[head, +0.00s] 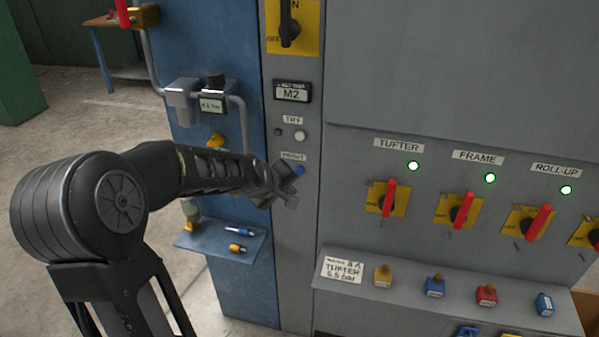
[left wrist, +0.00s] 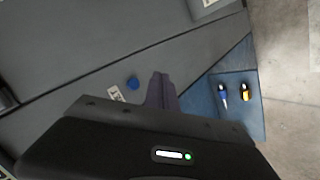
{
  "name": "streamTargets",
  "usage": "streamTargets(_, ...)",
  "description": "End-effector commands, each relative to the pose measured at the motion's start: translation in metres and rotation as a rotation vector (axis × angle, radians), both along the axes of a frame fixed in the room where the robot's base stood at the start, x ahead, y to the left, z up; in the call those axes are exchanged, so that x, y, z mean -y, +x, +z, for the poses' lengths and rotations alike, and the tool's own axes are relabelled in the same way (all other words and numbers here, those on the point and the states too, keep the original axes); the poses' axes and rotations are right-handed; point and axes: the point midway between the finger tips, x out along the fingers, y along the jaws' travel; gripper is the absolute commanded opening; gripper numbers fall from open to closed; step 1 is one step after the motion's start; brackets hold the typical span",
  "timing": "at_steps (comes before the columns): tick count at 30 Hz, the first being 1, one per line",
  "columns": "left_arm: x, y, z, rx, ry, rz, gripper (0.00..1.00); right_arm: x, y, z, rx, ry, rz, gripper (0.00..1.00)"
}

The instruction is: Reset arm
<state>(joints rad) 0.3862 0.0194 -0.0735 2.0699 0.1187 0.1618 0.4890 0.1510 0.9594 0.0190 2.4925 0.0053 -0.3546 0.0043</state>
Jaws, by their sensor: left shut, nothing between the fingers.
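My left arm comes in from the left in the head view, bent at a large black joint. Its gripper (head: 284,186) is shut and empty, in front of the narrow grey panel column, close to the blue button (head: 300,170) under a small label. I cannot tell whether the fingertips touch the panel. In the left wrist view the shut fingers (left wrist: 160,92) point at the grey panel, with the blue button (left wrist: 133,82) just left of them. My right gripper is in neither view.
Red rotary handles, including the tufter switch (head: 388,198), stand out at right under lit green lamps. A grey ledge (head: 335,297) below carries several coloured padlocks. Open floor lies at left.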

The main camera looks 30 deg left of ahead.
Motion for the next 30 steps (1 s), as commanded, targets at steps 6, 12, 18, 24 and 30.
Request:
streamTargets(6, 0.000, 0.000, 0.000, 0.000, 0.000, 0.000, 0.00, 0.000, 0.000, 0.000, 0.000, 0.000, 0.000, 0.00)
streamTargets(12, -0.001, 0.001, 0.001, 0.003, 0.018, -0.012, 0.00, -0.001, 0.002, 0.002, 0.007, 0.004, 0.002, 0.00)
streamTargets(18, 0.020, 0.003, -0.041, -0.011, 0.192, -0.165, 0.00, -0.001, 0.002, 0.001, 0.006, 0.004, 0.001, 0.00)
streamTargets(24, 0.111, -0.021, -0.152, -0.137, 0.239, -0.426, 0.00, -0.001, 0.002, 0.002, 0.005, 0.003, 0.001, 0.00)
streamTargets(30, 0.220, -0.094, -0.254, -0.274, 0.207, -0.719, 0.00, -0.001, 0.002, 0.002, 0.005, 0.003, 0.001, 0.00)
